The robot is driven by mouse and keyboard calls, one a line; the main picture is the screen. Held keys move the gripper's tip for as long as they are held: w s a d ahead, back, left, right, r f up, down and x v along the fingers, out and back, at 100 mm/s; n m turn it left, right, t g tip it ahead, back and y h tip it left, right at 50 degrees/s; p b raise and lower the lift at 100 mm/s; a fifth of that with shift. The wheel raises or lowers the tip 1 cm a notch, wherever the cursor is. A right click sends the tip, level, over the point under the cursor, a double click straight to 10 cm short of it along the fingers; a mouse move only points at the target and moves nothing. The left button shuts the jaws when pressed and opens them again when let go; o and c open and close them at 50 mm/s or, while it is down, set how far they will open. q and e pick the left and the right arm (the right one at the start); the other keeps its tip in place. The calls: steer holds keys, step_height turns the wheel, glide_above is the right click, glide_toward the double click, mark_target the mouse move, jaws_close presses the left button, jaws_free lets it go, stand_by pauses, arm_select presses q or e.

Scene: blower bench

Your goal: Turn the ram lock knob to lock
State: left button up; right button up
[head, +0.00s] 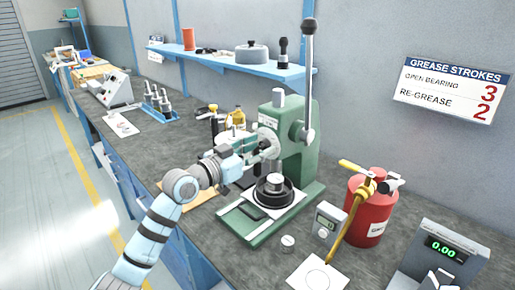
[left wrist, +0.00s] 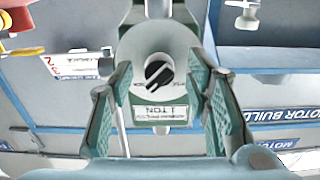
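The green arbor press (head: 292,140) stands on the bench with its lever upright. In the left wrist view its ram lock knob (left wrist: 158,74) is a black pointer knob on a round pale face, set at a slant. Small lettering beside it is too blurred to read; a plate below says 1 TON. My left gripper (head: 265,150) is at the press's left side, by the head. In the left wrist view the left gripper (left wrist: 160,90) is open, its two green-padded fingers apart on either side of the knob, with nothing between them touching. My right gripper is not in view.
A black round part (head: 273,192) sits under the ram. A red grease canister (head: 369,212), a small grey gauge (head: 326,222) and a scale (head: 440,255) stand to the right. A blue shelf (head: 230,67) runs behind.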

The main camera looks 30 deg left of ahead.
arm_select(q)
steer(key=shift+s+a, duration=0.1)
steer(key=shift+s, duration=0.25)
steer(key=v, duration=0.6)
steer(key=shift+s, duration=0.35)
steer(key=shift+a, duration=0.1)
steer(key=shift+a, duration=0.1)
